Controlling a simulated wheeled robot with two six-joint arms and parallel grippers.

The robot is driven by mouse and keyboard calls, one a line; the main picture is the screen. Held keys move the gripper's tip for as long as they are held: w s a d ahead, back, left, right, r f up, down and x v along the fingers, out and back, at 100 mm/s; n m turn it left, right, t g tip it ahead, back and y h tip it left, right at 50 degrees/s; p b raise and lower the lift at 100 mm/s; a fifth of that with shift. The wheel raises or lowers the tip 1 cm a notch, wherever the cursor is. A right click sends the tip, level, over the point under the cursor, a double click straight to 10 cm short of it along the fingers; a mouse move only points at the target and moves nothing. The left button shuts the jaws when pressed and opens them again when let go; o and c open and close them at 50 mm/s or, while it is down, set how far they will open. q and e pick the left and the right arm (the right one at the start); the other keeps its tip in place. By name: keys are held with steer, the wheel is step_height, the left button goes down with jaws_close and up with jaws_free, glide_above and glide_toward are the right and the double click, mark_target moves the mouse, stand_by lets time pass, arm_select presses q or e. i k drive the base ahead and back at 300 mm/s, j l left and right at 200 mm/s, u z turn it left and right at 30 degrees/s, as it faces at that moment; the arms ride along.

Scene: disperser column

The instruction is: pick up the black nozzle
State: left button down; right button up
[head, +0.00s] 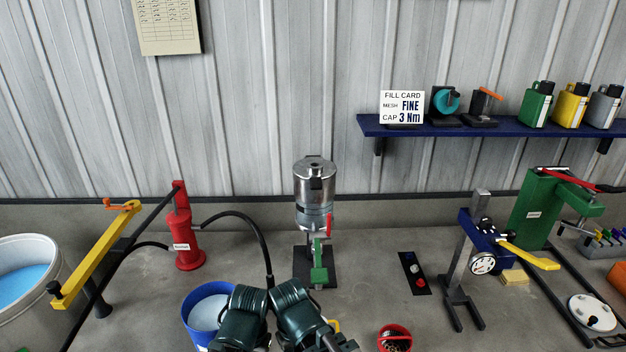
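A black hose (247,219) arches from the red pump (184,240) toward the middle of the bench. It comes down to a black end (269,281), which looks like the nozzle, just left of the steel column's stand. My dark green arm parts cover what lies below that end, so I cannot tell its full shape or what it rests on. The two arm parts stand side by side at the bottom centre, in front of the hose end. No fingertips of my left or right gripper can be made out.
A steel column (315,190) with a green and red valve stands at centre. A blue bucket (205,308) is left of my arms. A red basket (394,334), a black plate (413,272) and a gauge stand (463,260) are right. A blue shelf (500,127) hangs behind.

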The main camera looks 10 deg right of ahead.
mark_target(271, 283)
steer(key=k+j+z, duration=0.1)
steer(key=z, duration=0.35)
steer(key=k+j+z, duration=0.1)
steer(key=j+z, duration=0.15)
steer(key=z, duration=0.2)
steer(key=k+j+z, duration=0.15)
steer(key=z, duration=0.25)
